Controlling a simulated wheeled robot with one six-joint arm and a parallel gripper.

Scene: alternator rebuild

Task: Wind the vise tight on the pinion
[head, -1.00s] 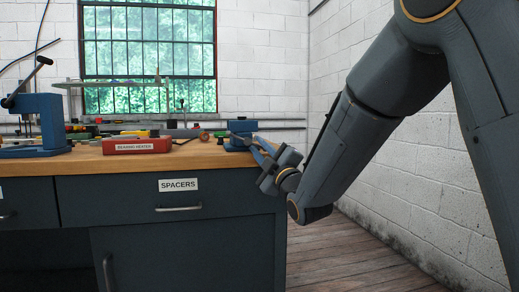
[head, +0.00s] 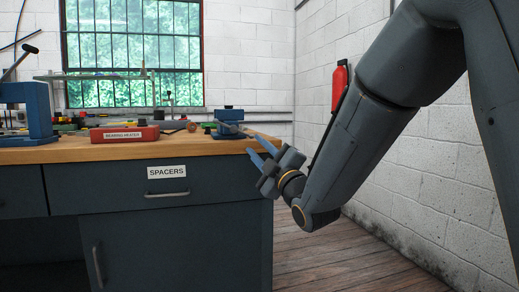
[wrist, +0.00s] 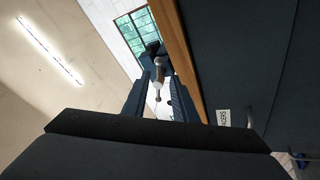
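The blue vise (head: 226,115) stands at the right end of the wooden bench top (head: 190,148). In the wrist view the dark vise (wrist: 152,50) shows beyond the fingers, with a metal handle bar (wrist: 158,82) ending in a ball. My gripper (head: 256,149) is in front of the bench's right corner, lower than the vise and a little to its right. Its two blue fingers are apart with nothing between them. In the wrist view the handle bar appears in line with the gap between the fingers (wrist: 159,104), beyond them. I cannot make out the pinion.
A red bearing heater box (head: 124,134) and several tools lie on the bench left of the vise. A blue press (head: 28,112) stands at the far left. The SPACERS drawer (head: 165,190) is below the top. A fire extinguisher (head: 339,85) hangs at the right wall. The floor right is clear.

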